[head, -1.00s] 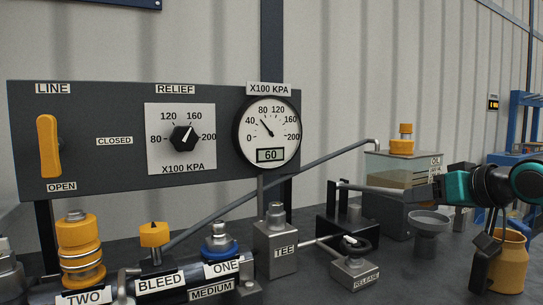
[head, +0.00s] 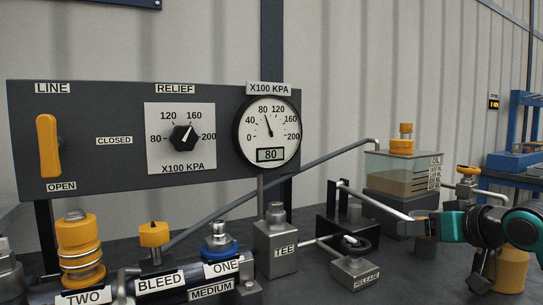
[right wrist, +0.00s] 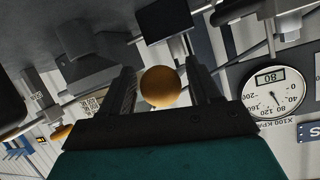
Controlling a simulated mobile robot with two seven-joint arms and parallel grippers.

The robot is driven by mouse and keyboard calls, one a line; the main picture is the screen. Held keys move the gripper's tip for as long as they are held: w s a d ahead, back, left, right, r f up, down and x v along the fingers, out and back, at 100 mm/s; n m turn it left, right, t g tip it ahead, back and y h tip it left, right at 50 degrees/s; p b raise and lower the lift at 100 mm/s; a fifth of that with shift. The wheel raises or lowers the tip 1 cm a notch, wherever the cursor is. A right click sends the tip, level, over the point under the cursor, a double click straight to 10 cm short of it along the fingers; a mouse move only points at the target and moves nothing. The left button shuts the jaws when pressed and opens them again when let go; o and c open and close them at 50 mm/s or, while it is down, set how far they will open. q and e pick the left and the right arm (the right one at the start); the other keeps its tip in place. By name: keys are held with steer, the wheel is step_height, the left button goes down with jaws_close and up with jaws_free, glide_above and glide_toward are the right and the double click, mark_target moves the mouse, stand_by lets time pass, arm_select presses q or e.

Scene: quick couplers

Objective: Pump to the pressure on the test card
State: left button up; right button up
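The gauge (head: 267,134) on the dark panel has its needle near 80 and its display reads 80; it also shows in the right wrist view (right wrist: 273,92). The pump lever (head: 375,202) slopes down to the right from the pump block (head: 347,232). My right gripper (head: 424,226) is at the lever's outer end. In the right wrist view its fingers (right wrist: 163,88) close around the lever's round orange knob (right wrist: 160,88). The release valve (head: 355,267) has a dark round handle. My left gripper is out of view. I see no readable test card.
The relief knob (head: 184,138) points near 160. The yellow line lever (head: 48,145) stands vertical. The oil tank (head: 402,172) stands behind the pump lever. A tee (head: 276,245) and hose couplers crowd the front.

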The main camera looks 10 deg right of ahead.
steer(key=shift+o, duration=1.3)
steer(key=shift+r, duration=0.1)
steer(key=shift+s, duration=0.1)
steer(key=b+v, duration=0.1)
steer(key=v, duration=0.6)
steer(key=shift+b, duration=0.35)
